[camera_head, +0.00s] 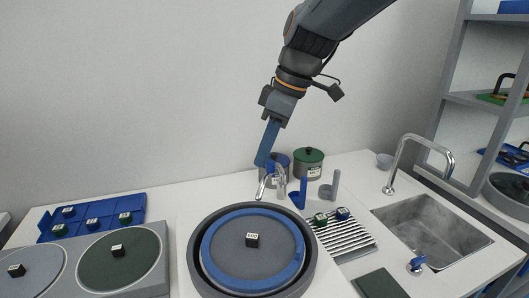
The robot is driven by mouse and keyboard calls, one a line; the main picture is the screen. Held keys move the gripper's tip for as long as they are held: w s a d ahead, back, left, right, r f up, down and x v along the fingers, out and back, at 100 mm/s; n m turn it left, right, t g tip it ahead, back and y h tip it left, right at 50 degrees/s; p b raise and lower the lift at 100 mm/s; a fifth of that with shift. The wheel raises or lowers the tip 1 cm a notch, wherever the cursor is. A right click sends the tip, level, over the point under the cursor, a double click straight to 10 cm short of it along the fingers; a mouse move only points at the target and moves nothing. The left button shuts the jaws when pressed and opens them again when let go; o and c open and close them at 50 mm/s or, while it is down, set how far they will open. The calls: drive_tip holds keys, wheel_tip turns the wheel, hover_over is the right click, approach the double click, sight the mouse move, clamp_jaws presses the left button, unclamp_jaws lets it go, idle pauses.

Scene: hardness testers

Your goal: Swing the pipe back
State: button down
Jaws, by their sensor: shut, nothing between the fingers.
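A short, pale metal pipe (262,186) stands at the back edge of the round dark vessel (190,250), with its end pointing down toward the rim. My gripper (262,162) comes down from the upper right, with its blue fingers closed together and empty. The fingertips are just above the pipe and the blue part at its top; I cannot tell whether they touch. The fingers partly cover the blue-rimmed pot behind.
A green-lidded pot (308,164) stands right of the gripper, with blue and grey upright holders (329,190) in front. A tall curved tap (411,146) rises behind the sink (432,232). A blue tray (92,217) lies left. The wall is close behind.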

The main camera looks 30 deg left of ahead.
drive_tip(key=s+a+p, duration=0.1)
drive_tip(key=s+a, duration=0.1)
drive_tip(key=a, duration=0.2)
drive_tip(key=b+v, duration=0.1)
drive_tip(key=v, duration=0.9)
drive_tip(key=shift+w+d+b, duration=0.15)
drive_tip(key=shift+w+b, duration=0.25)
drive_tip(key=w+d+f+m+h, duration=0.1)
drive_tip(key=w+d+f+m, duration=0.15)
drive_tip(key=d+f, duration=0.4)
drive_tip(key=w+d+f+m+t, duration=0.1)
drive_tip(key=w+d+f+m, duration=0.2)
drive_tip(key=d, duration=0.6)
drive_tip(key=w+d+f+m+h, duration=0.1)
drive_tip(key=d+f+m, duration=0.4)
drive_tip(key=d, duration=0.3)
drive_tip(key=s+d+f+m, duration=0.5)
drive_tip(key=s+d+f, duration=0.1)
drive_tip(key=d, duration=0.5)
drive_tip(key=s+d+f+m+h, duration=0.1)
drive_tip(key=s+d+f+m, duration=0.4)
drive_tip(key=d+f, duration=0.3)
drive_tip(key=s+d, duration=0.1)
drive_tip(key=d, duration=0.3)
drive_tip(key=shift+h, duration=0.3)
drive_tip(key=shift+s, duration=0.15)
